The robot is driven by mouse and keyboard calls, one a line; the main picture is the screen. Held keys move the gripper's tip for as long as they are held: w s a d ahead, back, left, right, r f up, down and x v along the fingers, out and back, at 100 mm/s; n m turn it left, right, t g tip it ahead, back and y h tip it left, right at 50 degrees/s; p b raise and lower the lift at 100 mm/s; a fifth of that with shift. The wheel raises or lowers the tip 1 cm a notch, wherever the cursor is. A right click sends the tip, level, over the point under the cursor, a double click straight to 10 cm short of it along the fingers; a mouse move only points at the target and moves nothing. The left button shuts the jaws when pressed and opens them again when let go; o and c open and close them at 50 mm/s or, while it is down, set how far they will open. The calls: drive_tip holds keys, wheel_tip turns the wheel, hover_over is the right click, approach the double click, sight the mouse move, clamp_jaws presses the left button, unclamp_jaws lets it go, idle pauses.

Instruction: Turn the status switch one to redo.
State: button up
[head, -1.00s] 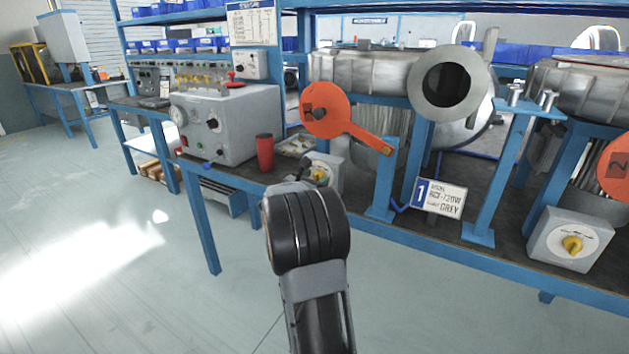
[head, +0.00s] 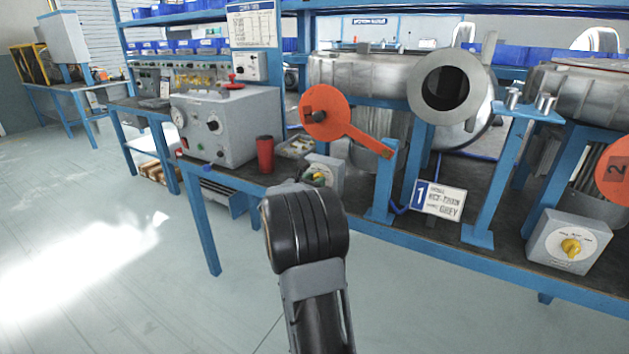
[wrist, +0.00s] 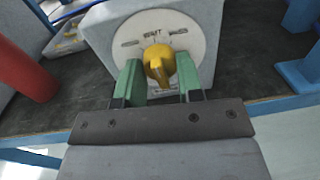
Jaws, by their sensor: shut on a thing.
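Status switch one is a grey box (head: 334,172) with a round white dial and a yellow knob, at the front of the bench beside the red cup. In the wrist view its yellow knob (wrist: 159,64) stands between the two green fingers of my gripper (wrist: 159,76), which is shut on it. The side labels are too small to read. In the head view my wrist hides part of the box's surroundings and most of my gripper (head: 314,181).
A red cup (head: 265,154) stands just left of the switch box, with a small parts tray (head: 295,147) behind it. The orange lever (head: 353,132) and the number 1 placard (head: 438,199) are to the right. A second switch box (head: 570,241) stands far right.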

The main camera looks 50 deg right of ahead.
drive_tip(key=shift+n+p, duration=3.55)
drive_tip(key=shift+n, duration=0.75)
drive_tip(key=o, duration=0.9)
drive_tip(key=shift+o, duration=0.2)
drive_tip(key=s+a+p, duration=0.1)
drive_tip(key=s+a, duration=0.1)
drive_tip(key=a, duration=1.1)
drive_tip(key=shift+s+a+f, duration=0.3)
drive_tip(key=shift+s+f, duration=0.05)
drive_tip(key=shift+s, duration=0.05)
